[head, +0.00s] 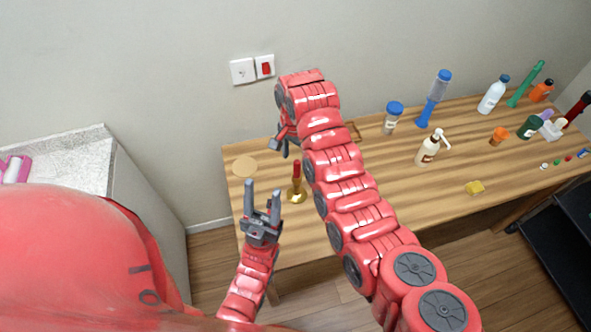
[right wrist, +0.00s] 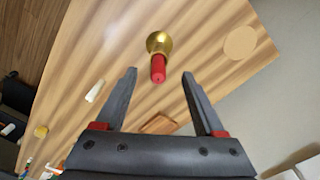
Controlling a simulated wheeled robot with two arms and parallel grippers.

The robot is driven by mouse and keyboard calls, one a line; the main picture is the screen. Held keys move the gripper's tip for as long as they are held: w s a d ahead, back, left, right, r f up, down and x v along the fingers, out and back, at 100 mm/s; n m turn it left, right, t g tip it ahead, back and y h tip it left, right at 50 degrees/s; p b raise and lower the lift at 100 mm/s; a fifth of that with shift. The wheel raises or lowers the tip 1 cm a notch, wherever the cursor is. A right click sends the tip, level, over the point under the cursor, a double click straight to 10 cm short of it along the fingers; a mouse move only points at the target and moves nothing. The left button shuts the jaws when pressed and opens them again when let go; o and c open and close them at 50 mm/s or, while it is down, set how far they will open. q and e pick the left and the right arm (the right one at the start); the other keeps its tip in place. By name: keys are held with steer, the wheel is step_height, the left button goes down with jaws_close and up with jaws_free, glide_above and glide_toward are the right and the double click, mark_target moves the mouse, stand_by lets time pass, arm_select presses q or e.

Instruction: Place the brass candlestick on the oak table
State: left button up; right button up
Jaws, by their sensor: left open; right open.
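A round tan disc (head: 244,166) lies at the table's left end. A pump bottle (head: 430,148), a blue-lidded jar (head: 393,117), a yellow block (head: 475,187) and several bottles stand to the right. A grey-topped cabinet (head: 70,160) is left of the table. The table's front middle is clear.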

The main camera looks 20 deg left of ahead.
steer(key=shift+r, duration=1.35)
steer(key=shift+f, duration=0.1)
